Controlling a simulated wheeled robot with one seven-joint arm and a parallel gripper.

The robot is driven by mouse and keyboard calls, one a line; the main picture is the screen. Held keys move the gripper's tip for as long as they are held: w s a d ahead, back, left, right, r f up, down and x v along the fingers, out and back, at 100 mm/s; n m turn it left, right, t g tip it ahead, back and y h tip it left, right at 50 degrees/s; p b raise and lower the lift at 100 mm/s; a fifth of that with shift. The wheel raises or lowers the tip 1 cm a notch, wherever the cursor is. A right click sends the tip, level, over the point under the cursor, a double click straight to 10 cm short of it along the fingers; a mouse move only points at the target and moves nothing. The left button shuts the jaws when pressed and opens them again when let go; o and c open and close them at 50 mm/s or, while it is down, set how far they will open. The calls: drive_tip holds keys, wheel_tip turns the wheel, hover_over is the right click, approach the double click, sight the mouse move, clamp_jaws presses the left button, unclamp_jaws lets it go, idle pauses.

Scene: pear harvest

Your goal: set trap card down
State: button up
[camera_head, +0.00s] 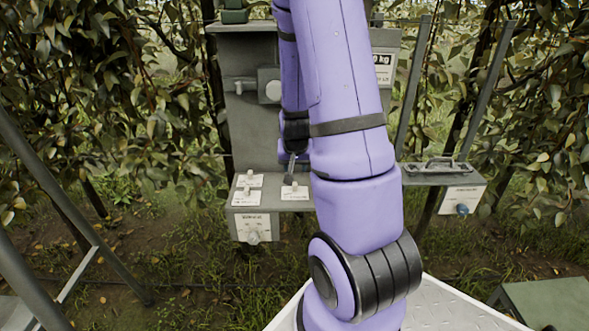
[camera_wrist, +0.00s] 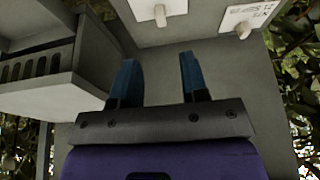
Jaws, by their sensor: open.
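Several white cards with small pale knobs lie on a grey shelf (camera_head: 278,206) in the head view. One card (camera_head: 295,193) is at the shelf's right, below my gripper (camera_head: 291,178). Two more cards (camera_head: 249,180) (camera_head: 246,198) lie at its left. I cannot tell which is the trap card. In the wrist view my gripper (camera_wrist: 157,63) has its two blue fingers apart with nothing between them. A card with a knob (camera_wrist: 160,13) is just beyond the fingertips, apart from them. Another card (camera_wrist: 250,14) is at the upper right.
A grey panel (camera_head: 245,110) rises behind the shelf. A slotted tray (camera_wrist: 38,75) is at the left of the wrist view. Metal posts (camera_head: 412,90) and foliage surround the place.

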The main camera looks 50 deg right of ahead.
drive_tip(key=a+r+n+t+y, duration=0.2)
drive_tip(key=a+r+n, duration=0.3)
drive_tip(key=a+r, duration=1.3)
drive_tip(key=s+a+r+n, duration=0.2)
drive_tip(key=s+a+r, duration=0.2)
drive_tip(key=s, duration=0.3)
drive_tip(key=s+a+r+n+y, duration=0.1)
drive_tip(key=s+a+r+n, duration=0.2)
drive_tip(key=s+a+r, duration=0.2)
wheel_tip(320, 180, up, 2)
drive_tip(key=s, duration=0.2)
drive_tip(key=shift+s+a, duration=0.3)
